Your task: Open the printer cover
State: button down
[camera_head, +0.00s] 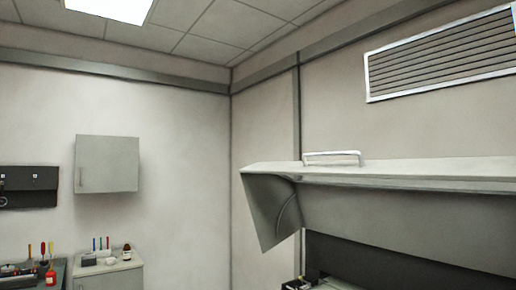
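The printer cover (400,208) is a large grey lid on the right side of the head camera view. It stands raised, with its side panel (272,208) hanging at the left and a dark opening (330,255) below it. A light metal handle (332,158) sits on top of the cover, near its left end. Only a small part of the printer body (345,282) shows under the cover at the bottom edge. My gripper is not in view.
A grey wall cabinet (107,164) hangs on the left wall above a small cabinet (110,275) with bottles and tools. A workbench (55,270) with tools stands at the far left. A vent (440,52) is high on the right wall.

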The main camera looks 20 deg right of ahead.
aim_at(475, 230)
jog(key=u, duration=0.05)
jog(key=i, duration=0.9)
jog(key=z, duration=0.45)
